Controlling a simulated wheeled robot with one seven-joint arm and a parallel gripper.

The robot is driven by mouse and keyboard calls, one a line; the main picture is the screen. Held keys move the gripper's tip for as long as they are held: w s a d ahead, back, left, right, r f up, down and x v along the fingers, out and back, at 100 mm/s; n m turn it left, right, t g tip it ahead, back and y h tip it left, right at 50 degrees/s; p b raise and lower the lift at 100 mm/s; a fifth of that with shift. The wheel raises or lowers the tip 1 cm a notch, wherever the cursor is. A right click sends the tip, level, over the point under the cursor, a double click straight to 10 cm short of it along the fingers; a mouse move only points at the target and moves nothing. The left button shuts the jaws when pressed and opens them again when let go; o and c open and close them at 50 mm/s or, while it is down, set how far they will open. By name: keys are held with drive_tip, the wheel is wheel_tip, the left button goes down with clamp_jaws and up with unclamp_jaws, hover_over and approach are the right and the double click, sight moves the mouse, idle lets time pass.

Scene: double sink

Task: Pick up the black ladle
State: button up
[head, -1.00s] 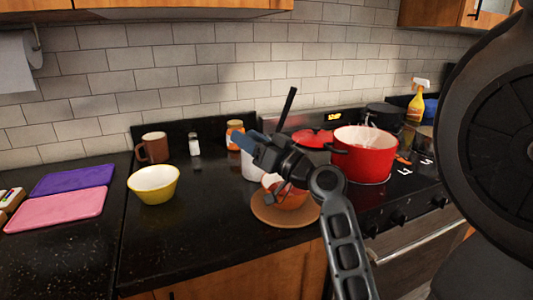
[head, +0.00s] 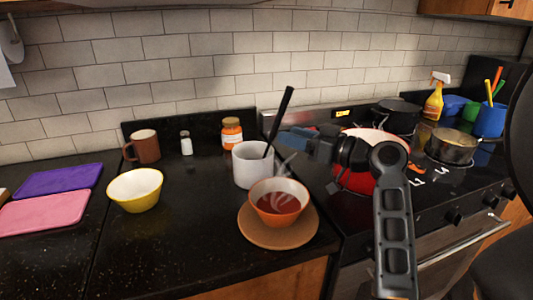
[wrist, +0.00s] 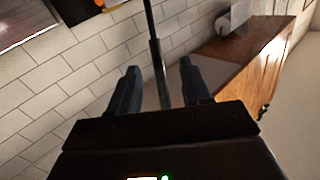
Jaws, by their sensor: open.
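The black ladle (head: 279,117) stands tilted in a white crock (head: 249,172), its handle rising up and to the right; its lower end is hidden inside. My gripper (head: 290,140) is open, to the right of the handle, with its fingertips pointing left towards it. In the wrist view, the dark handle (wrist: 157,55) shows between the two spread fingers of my gripper (wrist: 160,82). I cannot tell whether a finger touches the handle.
An orange bowl of steaming soup (head: 279,203) on a brown plate (head: 277,238) stands in front of the crock. A red pot (head: 355,182) on the stove is partly behind my arm. The counter left of the crock has free room.

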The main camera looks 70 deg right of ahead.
sight(275, 130)
drive_tip(key=x, duration=0.1)
drive_tip(key=p+x, duration=0.1)
drive_tip(key=x, duration=0.1)
drive_tip(key=p+x, duration=0.1)
drive_tip(key=x, duration=0.1)
drive_tip(key=shift+d+r, duration=0.15)
drive_tip(key=shift+d, duration=0.15)
drive_tip(key=shift+w+d, duration=0.1)
drive_tip(key=shift+w, duration=0.45)
clamp_jaws()
